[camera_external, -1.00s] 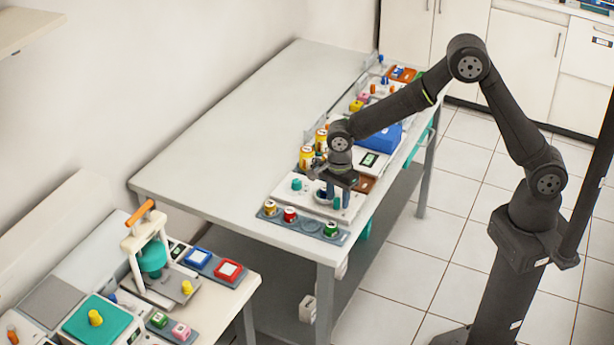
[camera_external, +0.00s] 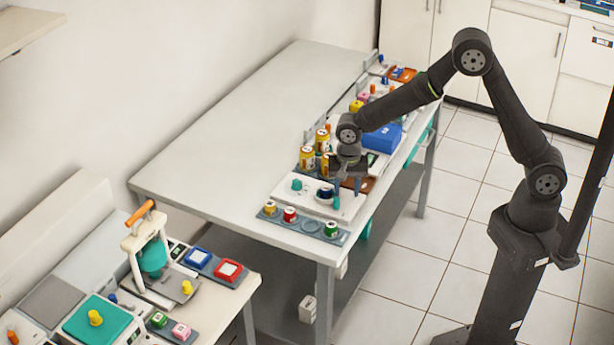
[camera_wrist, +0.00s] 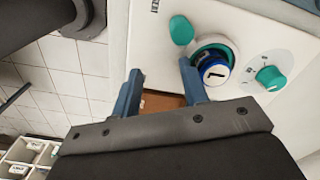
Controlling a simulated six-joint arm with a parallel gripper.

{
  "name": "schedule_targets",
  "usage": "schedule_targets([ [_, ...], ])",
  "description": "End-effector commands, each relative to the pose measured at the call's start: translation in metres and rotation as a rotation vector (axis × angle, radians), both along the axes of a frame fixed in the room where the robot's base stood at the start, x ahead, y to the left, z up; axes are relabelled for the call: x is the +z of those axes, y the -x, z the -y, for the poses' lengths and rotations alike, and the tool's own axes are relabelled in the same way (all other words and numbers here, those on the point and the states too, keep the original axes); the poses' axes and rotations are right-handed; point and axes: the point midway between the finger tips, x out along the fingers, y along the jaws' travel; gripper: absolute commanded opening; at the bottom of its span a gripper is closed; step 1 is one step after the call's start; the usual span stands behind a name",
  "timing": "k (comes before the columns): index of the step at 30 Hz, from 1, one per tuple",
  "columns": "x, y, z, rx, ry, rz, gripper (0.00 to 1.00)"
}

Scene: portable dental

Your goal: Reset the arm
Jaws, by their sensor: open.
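My gripper (camera_external: 347,190) is over the front part of the long table, above a white device with teal knobs (camera_external: 297,185). In the wrist view my gripper (camera_wrist: 160,88) has its two blue fingers apart with nothing between them. A blue-sided jar with a dark label (camera_wrist: 214,72) sits in a round well of the white device (camera_wrist: 262,45), just beside the right finger. The jar also shows in the external view (camera_external: 325,192). I cannot tell whether the finger touches it.
A rack with yellow, red and green jars (camera_external: 290,217) lies at the table's front edge. Yellow canisters (camera_external: 306,157) and a blue box (camera_external: 382,138) stand behind the device. The left part of the table (camera_external: 240,130) is clear. A second bench with a hand press (camera_external: 150,250) is at lower left.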

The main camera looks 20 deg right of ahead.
Motion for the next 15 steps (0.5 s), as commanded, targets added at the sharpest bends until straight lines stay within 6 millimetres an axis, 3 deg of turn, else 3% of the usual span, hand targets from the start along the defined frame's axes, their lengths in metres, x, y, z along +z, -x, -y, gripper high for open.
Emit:
schedule_targets([
  [15,0.0,-0.02,0.009,0.341,0.0,0.0,0.4],
])
